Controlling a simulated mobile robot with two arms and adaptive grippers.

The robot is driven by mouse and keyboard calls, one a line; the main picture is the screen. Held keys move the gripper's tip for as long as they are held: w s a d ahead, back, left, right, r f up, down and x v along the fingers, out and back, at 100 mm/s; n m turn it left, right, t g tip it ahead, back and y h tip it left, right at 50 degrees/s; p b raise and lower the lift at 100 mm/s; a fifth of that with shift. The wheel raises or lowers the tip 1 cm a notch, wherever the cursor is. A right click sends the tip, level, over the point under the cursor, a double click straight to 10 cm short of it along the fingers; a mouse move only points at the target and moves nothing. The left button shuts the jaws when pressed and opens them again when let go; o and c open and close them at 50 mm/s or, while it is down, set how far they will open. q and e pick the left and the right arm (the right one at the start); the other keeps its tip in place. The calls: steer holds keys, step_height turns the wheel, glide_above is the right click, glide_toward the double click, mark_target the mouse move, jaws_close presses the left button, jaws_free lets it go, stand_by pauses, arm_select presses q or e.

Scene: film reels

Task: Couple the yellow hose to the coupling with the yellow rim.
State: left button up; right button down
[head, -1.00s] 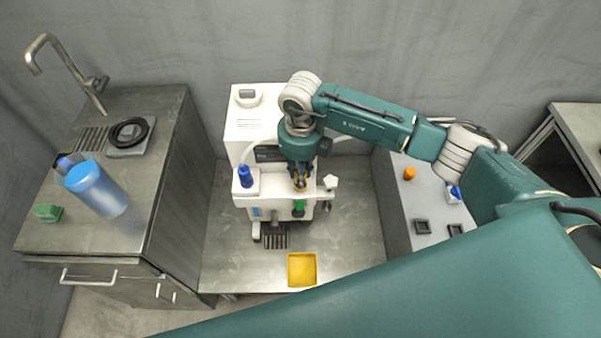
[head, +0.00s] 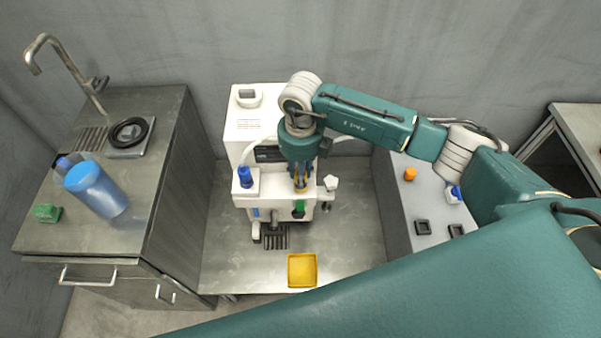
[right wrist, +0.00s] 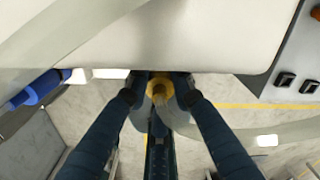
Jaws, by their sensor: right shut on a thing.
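My right gripper (head: 300,185) is at the front of the white machine (head: 258,130), pointing down. Its fingers are shut on a yellow piece, which I take to be the end of the yellow hose (right wrist: 159,88). In the right wrist view the piece sits between the fingertips, close to the machine's pale body. A pale, see-through tube seems to run from it. The coupling with the yellow rim cannot be told apart from the held yellow piece, so I cannot tell whether the two touch. My left gripper is not in view.
A blue fitting (head: 246,177) stands left of my gripper and a green one (head: 299,210) just below it. A white knob (head: 330,182) is close on the right. A yellow tray (head: 302,270) lies in front. The counter left of the tray is clear.

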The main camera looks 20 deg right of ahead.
steer(key=shift+f+b, duration=0.45)
steer(key=shift+f, duration=0.1)
steer(key=c, duration=1.8)
jaws_free()
steer(key=shift+o, duration=0.2)
steer(key=shift+r+p, duration=3.5)
steer(key=shift+r, duration=2.05)
